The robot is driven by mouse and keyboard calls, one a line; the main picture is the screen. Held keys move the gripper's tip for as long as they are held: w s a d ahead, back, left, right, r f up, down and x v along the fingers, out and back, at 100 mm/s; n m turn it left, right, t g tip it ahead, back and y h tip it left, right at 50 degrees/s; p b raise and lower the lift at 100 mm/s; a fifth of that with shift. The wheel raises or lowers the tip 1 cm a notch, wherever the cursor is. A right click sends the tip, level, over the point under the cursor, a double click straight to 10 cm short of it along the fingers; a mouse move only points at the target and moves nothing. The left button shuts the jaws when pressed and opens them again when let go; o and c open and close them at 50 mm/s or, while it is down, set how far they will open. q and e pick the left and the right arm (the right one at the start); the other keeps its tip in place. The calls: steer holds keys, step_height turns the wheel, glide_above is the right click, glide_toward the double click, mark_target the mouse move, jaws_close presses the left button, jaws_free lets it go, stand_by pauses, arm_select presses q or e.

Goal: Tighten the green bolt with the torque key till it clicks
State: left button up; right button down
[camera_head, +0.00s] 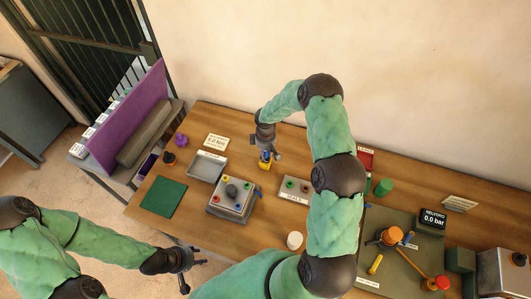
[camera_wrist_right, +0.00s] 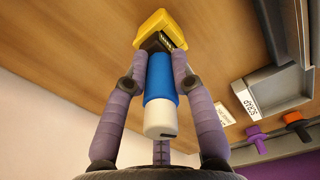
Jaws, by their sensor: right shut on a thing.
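My right gripper (camera_head: 267,154) is above the wooden table, left of the seals tray. In the right wrist view its two fingers (camera_wrist_right: 160,72) are closed on the sides of a blue tool with a white end, which looks like the torque key (camera_wrist_right: 160,78). A yellow block (camera_wrist_right: 160,30) with a dark slot is at the tool's far end; it also shows below the gripper in the head view (camera_head: 264,166). I cannot tell whether the tool sits inside it. A grey block (camera_head: 214,209) carries small coloured bolts, too small to tell apart surely. My left gripper (camera_head: 186,268) is open and empty, off the table's front edge.
The seals tray (camera_head: 293,197) is right of the grey block. A pressure display (camera_head: 432,219) stands at the right, near orange parts (camera_head: 390,236).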

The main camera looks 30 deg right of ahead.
steer(key=shift+r, duration=0.65)
stand_by(0.5)
steer(key=shift+r+p, duration=1.3)
steer(key=shift+r, duration=1.1)
steer(key=s+a+r+n, duration=0.2)
steer(key=s+a+r, duration=0.2)
steer(key=a, duration=0.3)
steer(key=s+a+r+n, duration=0.2)
steer(key=s+a+r, duration=0.2)
steer(key=a+r, duration=0.1)
steer(key=shift+s+a+r, duration=0.2)
steer(key=shift+a+r, duration=0.05)
steer(key=shift+a, duration=0.6)
steer(key=shift+f, duration=0.1)
